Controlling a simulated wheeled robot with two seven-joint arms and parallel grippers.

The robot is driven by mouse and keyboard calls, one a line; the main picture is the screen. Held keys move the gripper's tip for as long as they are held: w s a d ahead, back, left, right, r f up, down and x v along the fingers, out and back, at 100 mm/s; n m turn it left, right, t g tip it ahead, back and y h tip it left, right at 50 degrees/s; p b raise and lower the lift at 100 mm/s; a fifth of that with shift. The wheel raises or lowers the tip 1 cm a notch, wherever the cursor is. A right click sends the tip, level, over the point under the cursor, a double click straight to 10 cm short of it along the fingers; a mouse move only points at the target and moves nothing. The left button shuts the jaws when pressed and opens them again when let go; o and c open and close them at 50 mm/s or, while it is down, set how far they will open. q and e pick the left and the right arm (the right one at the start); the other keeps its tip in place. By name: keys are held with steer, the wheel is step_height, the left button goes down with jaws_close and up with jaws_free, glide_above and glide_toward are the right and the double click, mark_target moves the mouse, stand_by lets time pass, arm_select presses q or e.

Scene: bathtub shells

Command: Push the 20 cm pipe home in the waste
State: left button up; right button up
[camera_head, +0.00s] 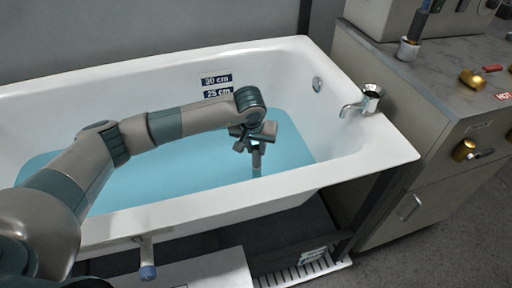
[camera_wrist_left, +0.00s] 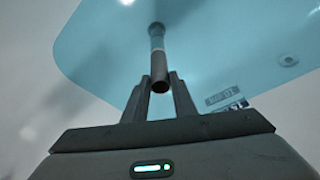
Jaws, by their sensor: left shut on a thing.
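The bathtub (camera_head: 180,84) is white and holds blue water (camera_head: 190,172). My left gripper (camera_head: 256,134) is over the water near the tub's right end, pointing down. It is shut on a grey pipe (camera_head: 256,160) that stands roughly upright and goes down into the water. In the left wrist view the pipe (camera_wrist_left: 157,58) runs away from between my fingertips (camera_wrist_left: 160,88). Its far part is under water and ends at a dark round shape. I cannot tell whether that is the waste or how far the pipe is in it. My right gripper is not in view.
A chrome tap (camera_head: 362,101) stands on the tub's right rim, with a round overflow (camera_head: 317,84) on the wall. Depth labels (camera_head: 217,87) mark the far wall. A worktop (camera_head: 432,86) with fittings stands at the right. A blue-tipped grey rod (camera_head: 147,258) is by the front rim.

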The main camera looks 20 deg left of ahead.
mark_target(255, 154)
arm_select(q)
steer(key=shift+f+b, duration=1.95)
steer(key=shift+f, duration=0.25)
steer(key=o, duration=1.1)
steer(key=shift+r, duration=0.1)
steer(key=p+v, duration=0.1)
steer(key=v, duration=1.6)
steer(key=shift+r, duration=0.15)
